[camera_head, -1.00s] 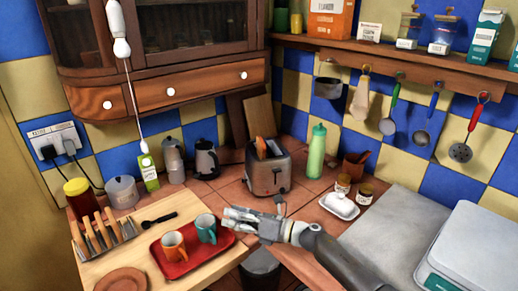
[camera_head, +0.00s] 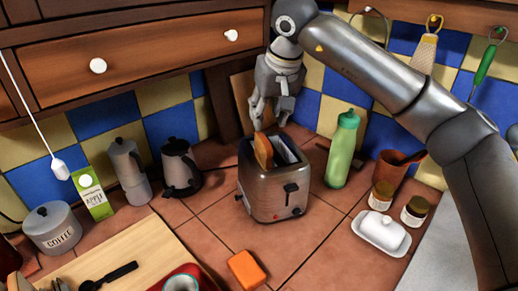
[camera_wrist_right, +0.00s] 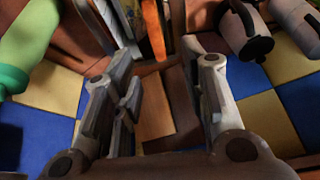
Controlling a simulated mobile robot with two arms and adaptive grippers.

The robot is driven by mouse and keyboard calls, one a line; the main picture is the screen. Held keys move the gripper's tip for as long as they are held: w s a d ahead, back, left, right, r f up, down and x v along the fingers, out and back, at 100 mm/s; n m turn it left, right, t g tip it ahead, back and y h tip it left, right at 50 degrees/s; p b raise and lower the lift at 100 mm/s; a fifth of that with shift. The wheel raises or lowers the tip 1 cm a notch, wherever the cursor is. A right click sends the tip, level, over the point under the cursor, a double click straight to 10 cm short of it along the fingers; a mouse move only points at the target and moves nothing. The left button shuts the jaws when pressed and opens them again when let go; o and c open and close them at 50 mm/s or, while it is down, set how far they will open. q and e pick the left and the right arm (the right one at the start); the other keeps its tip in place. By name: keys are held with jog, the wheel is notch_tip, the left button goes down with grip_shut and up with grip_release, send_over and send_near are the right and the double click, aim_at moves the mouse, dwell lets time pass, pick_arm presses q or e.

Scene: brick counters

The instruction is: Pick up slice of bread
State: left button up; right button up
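A browned slice of bread (camera_head: 263,151) stands upright in the toaster (camera_head: 275,193), its top sticking out of the left slot. My right gripper (camera_head: 266,118) points down just above the slice, with its fingers apart. In the right wrist view the open fingers (camera_wrist_right: 168,90) have nothing clamped between them. The slice shows there at the top (camera_wrist_right: 153,28), beyond the fingers and between their lines. I cannot tell whether a finger touches it. The other toaster slot looks empty. My left gripper is not in view.
A green bottle (camera_head: 342,150) stands right of the toaster, and a dark kettle (camera_head: 180,167) stands left. A wooden board (camera_wrist_right: 155,105) leans behind. An orange block (camera_head: 246,270) lies on the tiles in front. A butter dish (camera_head: 381,232) is at the right.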

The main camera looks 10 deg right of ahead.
aim_at(264, 138)
jog(key=x, duration=0.4)
jog(key=shift+d+f+p, duration=0.1)
jog(key=shift+f+p, duration=0.15)
jog(key=shift+p, duration=0.1)
jog(key=x, duration=0.2)
jog(key=p+x, duration=0.1)
jog(key=x, duration=0.2)
jog(key=shift+d+p, duration=0.15)
jog(key=shift+p, duration=0.15)
jog(key=shift+w+f, duration=0.2)
jog(key=shift+f, duration=0.15)
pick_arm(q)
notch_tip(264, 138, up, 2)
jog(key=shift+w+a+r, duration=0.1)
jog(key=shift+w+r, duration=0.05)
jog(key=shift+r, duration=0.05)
pick_arm(e)
jog(key=shift+c, duration=0.3)
jog(key=shift+r, duration=0.1)
grip_shut()
